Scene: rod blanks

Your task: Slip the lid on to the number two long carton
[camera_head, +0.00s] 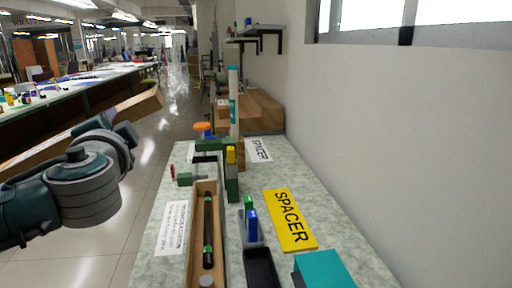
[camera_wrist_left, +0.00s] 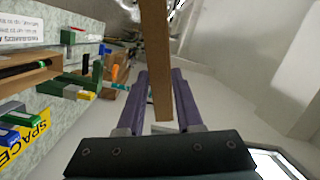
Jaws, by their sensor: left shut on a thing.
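The lid (camera_head: 145,108) is a long, narrow brown piece held at the left of the head view, clear of the worktop. My left gripper (camera_head: 112,128) is shut on it. In the left wrist view, the lid (camera_wrist_left: 157,50) passes between the two purple fingers of my left gripper (camera_wrist_left: 161,85). An open long brown carton (camera_head: 191,245) lies on the worktop, with a black rod (camera_head: 208,230) with green bands inside. The rod also shows in the left wrist view (camera_wrist_left: 25,69). I cannot read a number on the carton. My right gripper is not in view.
The speckled worktop (camera_head: 150,265) holds a yellow SPACER sign (camera_head: 289,220), a white label card (camera_head: 173,228), a black tray (camera_head: 260,268), a teal box (camera_head: 323,270) and upright green blocks (camera_head: 232,185). Brown boxes (camera_head: 262,110) stand behind. A wall bounds the right; floor lies left.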

